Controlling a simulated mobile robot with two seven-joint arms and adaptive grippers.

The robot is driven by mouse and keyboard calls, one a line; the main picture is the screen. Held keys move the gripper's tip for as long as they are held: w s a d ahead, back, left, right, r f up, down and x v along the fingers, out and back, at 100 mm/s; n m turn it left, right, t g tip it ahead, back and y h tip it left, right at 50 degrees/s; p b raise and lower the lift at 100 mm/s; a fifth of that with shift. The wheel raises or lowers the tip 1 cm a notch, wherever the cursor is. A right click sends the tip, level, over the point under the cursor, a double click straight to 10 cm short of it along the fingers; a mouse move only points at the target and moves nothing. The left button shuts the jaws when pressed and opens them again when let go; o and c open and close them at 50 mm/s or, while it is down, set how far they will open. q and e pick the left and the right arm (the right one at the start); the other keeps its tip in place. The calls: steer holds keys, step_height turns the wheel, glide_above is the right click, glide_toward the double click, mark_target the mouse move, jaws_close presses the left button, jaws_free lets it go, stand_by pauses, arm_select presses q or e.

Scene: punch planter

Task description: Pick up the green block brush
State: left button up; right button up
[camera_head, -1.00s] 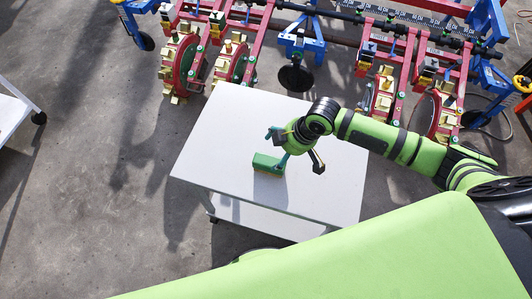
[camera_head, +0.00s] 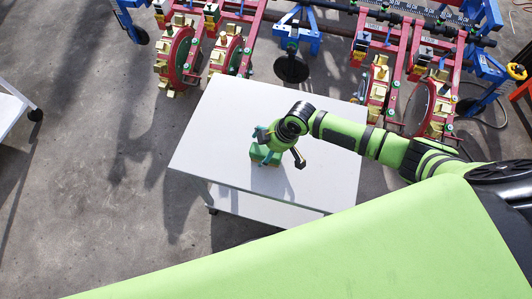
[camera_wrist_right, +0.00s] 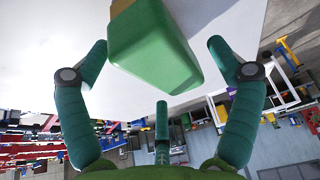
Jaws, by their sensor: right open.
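The green block brush (camera_head: 264,156) stands on the white table top in the head view, partly covered by my right gripper. My right gripper (camera_head: 279,149) is open just above and around it. In the right wrist view the brush (camera_wrist_right: 152,48) is a green block with a tan part at its far end, lying between the spread teal fingers of my right gripper (camera_wrist_right: 158,62). My left gripper is out of view.
The white table (camera_head: 320,190) has clear room around the brush. Behind it stands a red and blue planter machine (camera_head: 290,40) with wheels. A second white table or cart (camera_head: 12,108) is at the left edge. The floor between is bare concrete.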

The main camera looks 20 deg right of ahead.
steer(key=shift+f, duration=0.25)
stand_by(0.3)
steer(key=c, duration=1.3)
